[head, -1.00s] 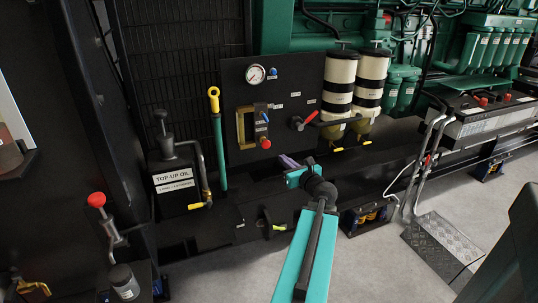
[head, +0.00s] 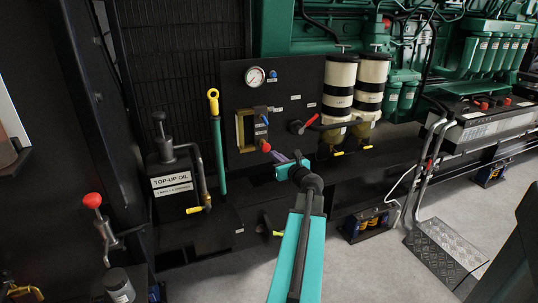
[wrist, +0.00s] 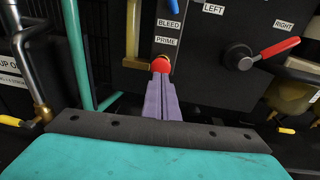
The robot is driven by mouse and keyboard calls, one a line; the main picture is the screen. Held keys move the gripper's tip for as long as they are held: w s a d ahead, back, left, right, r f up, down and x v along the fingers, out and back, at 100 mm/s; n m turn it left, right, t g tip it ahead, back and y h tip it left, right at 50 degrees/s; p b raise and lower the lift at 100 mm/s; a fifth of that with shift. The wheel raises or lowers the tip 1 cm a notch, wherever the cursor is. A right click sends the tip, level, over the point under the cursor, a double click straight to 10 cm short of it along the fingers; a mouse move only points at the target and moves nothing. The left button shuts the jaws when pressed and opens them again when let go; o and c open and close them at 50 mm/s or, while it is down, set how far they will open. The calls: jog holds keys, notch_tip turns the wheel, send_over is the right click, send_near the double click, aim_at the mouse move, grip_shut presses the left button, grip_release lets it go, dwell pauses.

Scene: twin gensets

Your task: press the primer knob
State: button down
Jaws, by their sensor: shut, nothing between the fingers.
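The primer knob (head: 265,146) is a small red knob low on the black panel. In the wrist view the red knob (wrist: 160,65) sits just below the PRIME label (wrist: 165,41). My gripper (head: 280,157) reaches up to the panel from the lower right in the head view. Its purple fingers (wrist: 160,78) are shut together with nothing between them. The fingertips lie right at the knob and cover its lower part in the wrist view. I cannot tell whether they touch it.
A red-handled lever (wrist: 276,48) is to the right of the knob. A brass-framed gauge (head: 241,130) and a teal tube (head: 219,150) stand to the left. Two pale filters (head: 339,90) are at the right. A top-up oil can (head: 171,180) stands at the lower left.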

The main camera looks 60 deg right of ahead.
jog(key=shift+x, duration=2.3)
jog(key=shift+x, duration=1.25)
jog(key=shift+s+d+r, duration=0.1)
jog(key=shift+r, duration=0.2)
jog(key=shift+s+a+p, duration=0.4)
jog(key=shift+s+a, duration=0.1)
jog(key=shift+s, duration=0.05)
send_near(267, 147)
jog(key=shift+p+v, duration=0.45)
jog(key=shift+v, duration=2.15)
